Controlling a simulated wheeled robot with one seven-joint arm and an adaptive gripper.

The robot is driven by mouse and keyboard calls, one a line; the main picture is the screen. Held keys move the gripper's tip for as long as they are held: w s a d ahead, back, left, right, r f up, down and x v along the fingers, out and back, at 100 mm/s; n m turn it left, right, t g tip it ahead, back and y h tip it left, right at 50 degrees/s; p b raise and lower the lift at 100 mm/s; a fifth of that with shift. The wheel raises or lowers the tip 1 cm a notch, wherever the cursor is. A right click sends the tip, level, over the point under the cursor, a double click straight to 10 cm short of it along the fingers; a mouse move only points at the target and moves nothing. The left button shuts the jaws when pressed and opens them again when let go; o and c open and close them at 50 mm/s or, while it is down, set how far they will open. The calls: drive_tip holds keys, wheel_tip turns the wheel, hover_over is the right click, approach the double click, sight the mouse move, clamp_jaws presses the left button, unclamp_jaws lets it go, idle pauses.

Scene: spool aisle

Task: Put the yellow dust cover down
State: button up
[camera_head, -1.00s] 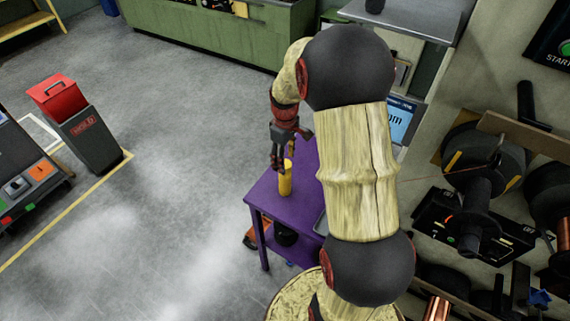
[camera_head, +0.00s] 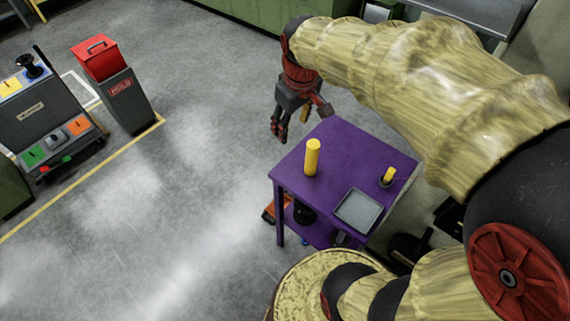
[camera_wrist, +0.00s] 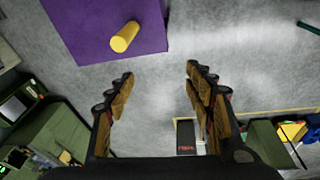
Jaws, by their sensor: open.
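The yellow dust cover (camera_head: 312,157) is a plain yellow cylinder standing upright on the purple table (camera_head: 350,150), near its left edge. It also shows in the wrist view (camera_wrist: 125,36), on the purple tabletop (camera_wrist: 85,25). My gripper (camera_head: 278,132) is beyond the table's far left edge, apart from the cover.
A grey tray (camera_head: 358,210) and a small yellow piece on a dark base (camera_head: 387,177) are on the table's right part. A grey bin with a red box (camera_head: 98,57) and a control console (camera_head: 50,115) stand left. Floor between is clear.

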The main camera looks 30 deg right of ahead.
drive_tip(key=s+a+r+m+t, duration=0.2)
drive_tip(key=s+a+r+t, duration=0.1)
drive_tip(key=s+a, duration=0.7)
drive_tip(key=s, duration=0.3)
drive_tip(key=shift+a+r+y, duration=0.25)
drive_tip(key=shift+r+y, duration=0.1)
drive_tip(key=shift+y, duration=0.05)
wheel_tip(320, 180, down, 11)
drive_tip(key=b, duration=1)
drive_tip(key=shift+r+b, duration=0.15)
drive_tip(key=shift+b, duration=0.25)
drive_tip(key=shift+c, duration=0.7)
